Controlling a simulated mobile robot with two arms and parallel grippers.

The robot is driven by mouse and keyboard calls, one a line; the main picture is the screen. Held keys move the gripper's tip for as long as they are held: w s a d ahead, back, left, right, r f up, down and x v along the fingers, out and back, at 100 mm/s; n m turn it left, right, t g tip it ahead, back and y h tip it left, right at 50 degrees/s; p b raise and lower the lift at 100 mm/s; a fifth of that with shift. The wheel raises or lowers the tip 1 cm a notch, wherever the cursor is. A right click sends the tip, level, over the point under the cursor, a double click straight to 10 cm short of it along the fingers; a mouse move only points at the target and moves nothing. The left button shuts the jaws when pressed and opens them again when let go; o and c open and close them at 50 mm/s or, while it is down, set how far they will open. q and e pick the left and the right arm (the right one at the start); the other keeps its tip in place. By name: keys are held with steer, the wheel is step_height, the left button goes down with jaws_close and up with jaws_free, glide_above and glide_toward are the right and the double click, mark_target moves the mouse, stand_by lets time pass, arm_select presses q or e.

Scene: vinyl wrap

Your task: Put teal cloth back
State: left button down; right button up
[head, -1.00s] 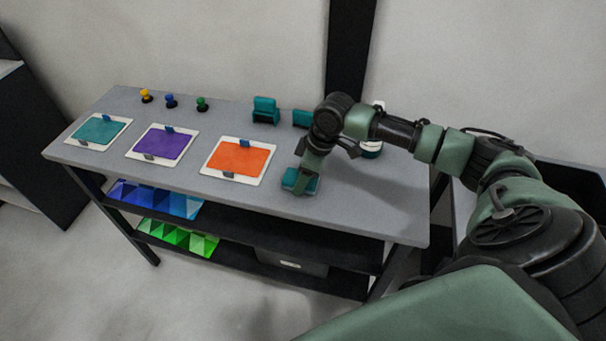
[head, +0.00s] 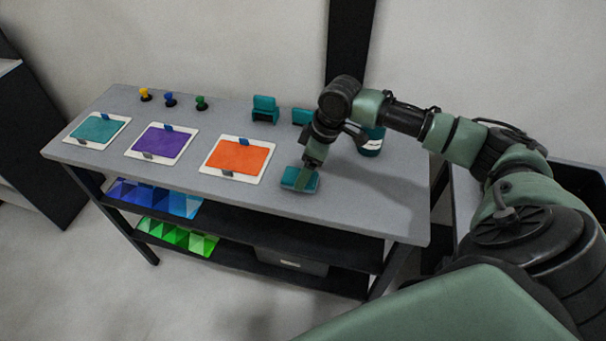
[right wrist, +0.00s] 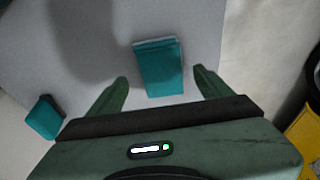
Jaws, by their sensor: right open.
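The teal cloth (head: 288,178) is a small folded-looking teal pad lying flat near the front edge of the grey table. My right gripper (head: 303,178) is over it, pointing down, and one green finger covers part of it in the head view. In the right wrist view the cloth (right wrist: 160,62) shows between and just beyond the two spread fingers of the right gripper (right wrist: 161,80), with a gap on each side. The gripper is open and empty. My left gripper is not in view.
A teal holder (head: 264,108) and another teal item (head: 301,116) stand behind. Three cards, teal (head: 98,129), purple (head: 161,143) and orange (head: 237,158), lie left. The table's right front is clear.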

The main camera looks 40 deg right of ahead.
steer(key=v, duration=0.8)
steer(key=shift+r+b, duration=0.3)
steer(key=shift+b, duration=0.15)
